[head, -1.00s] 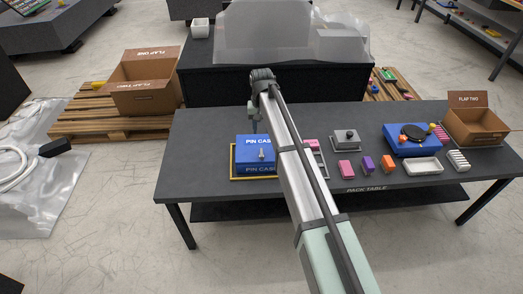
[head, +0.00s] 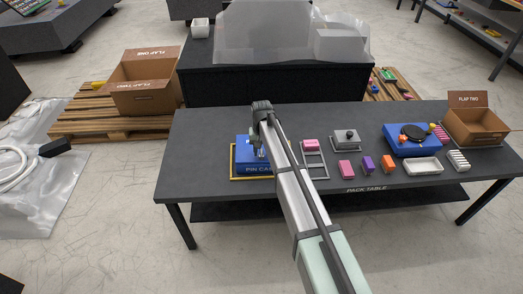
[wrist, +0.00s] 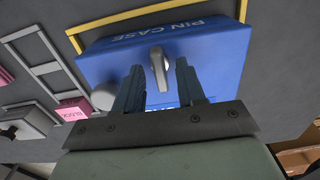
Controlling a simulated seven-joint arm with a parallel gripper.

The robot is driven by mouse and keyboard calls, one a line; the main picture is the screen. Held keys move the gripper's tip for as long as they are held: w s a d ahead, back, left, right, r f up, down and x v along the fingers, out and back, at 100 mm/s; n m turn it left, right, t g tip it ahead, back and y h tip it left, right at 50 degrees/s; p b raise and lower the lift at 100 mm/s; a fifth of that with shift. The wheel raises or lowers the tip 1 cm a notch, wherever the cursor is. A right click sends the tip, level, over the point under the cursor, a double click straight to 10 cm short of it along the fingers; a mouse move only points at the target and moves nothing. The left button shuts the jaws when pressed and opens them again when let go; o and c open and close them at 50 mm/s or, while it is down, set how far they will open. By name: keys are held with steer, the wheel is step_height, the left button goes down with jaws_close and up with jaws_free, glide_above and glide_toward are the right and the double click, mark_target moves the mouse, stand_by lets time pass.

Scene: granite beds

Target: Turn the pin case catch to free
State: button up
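The blue pin case (head: 243,154) sits within a yellow frame on the left part of the pack table. It fills the upper middle of the wrist view (wrist: 217,65), its lettering upside down. Its catch (wrist: 160,70) is a grey lever on the lid, pointing roughly up and down in that view. My gripper (wrist: 160,66) is open over the lid, with one dark finger on each side of the catch. Gaps show between the fingers and the catch; I cannot tell how far down they reach. In the head view my gripper (head: 257,150) partly covers the case.
A grey rack (head: 314,165) with a pink block (head: 311,145) stands just right of the case. Several coloured blocks, a white tray (head: 424,166) and a blue box with a black disc (head: 412,133) lie further right. The table left of the case is clear.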

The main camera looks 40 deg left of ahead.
steer(key=shift+c, duration=0.3)
jaws_close()
steer(key=shift+n, duration=0.4)
steer(key=n, duration=0.8)
steer(key=shift+n, duration=0.3)
steer(key=n, duration=0.8)
steer(key=shift+n, duration=0.4)
